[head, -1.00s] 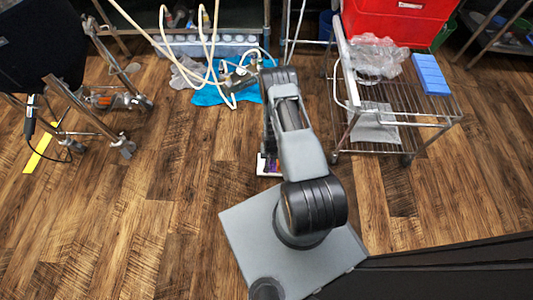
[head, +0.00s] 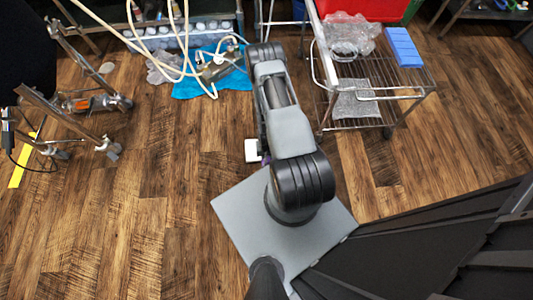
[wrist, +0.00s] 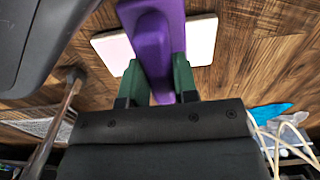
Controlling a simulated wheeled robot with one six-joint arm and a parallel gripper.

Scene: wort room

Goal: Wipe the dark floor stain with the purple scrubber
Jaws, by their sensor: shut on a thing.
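The purple scrubber (wrist: 156,38) is held by its purple handle between the green fingers of my gripper (wrist: 157,76) in the wrist view. Its pale flat pad (wrist: 202,40) shows on both sides of the handle, against the wooden floor. In the head view a white corner of the scrubber's pad (head: 251,150) shows just left of my arm, with a bit of purple. My arm hides the gripper and the rest of the scrubber there. I cannot tell whether the pad touches the floor. I cannot make out a dark stain apart from the dark wood grain.
A wire cart (head: 378,92) with a blue block (head: 403,47) stands right of my arm. A blue cloth (head: 215,80) and pale hoses (head: 190,70) lie at the back. A metal-legged stand (head: 75,105) and yellow strip (head: 22,160) are left. The floor (head: 150,220) at front left is clear.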

